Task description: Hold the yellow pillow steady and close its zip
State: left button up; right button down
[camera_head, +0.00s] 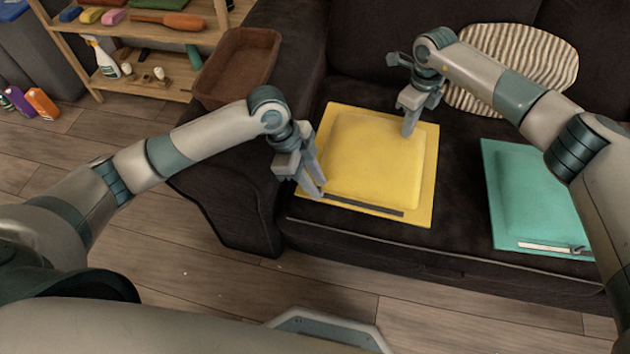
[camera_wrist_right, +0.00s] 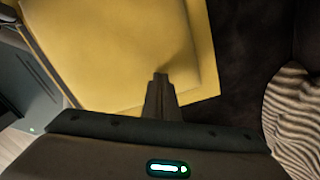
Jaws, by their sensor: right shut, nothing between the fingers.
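The yellow pillow (camera_head: 375,160) lies flat on the dark sofa seat and also fills much of the right wrist view (camera_wrist_right: 120,50). Its zip (camera_head: 365,205) is a dark grey strip along the near edge. My left gripper (camera_head: 321,193) is at the pillow's near left corner, at the zip's left end. Its fingertips are close together there, and whether they grip the zip or fabric is unclear. My right gripper (camera_head: 407,130) is shut and empty, pointing down at the pillow's far right part; its fingers (camera_wrist_right: 160,90) show against the yellow cover. Contact is unclear.
A teal pillow (camera_head: 535,195) with a pale zip strip lies on the sofa to the right. A striped cushion (camera_head: 515,60) leans at the back. A brown tray (camera_head: 238,68) sits on the sofa arm. Wooden shelves (camera_head: 150,92) stand at the left. Bare floor lies in front.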

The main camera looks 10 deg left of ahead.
jog(key=shift+d+f, duration=0.15)
jog(key=shift+f, duration=0.1)
pick_arm(q)
jog(key=v, duration=1.2)
jog(key=shift+s+a, duration=0.1)
pick_arm(e)
jog(key=shift+r, duration=0.2)
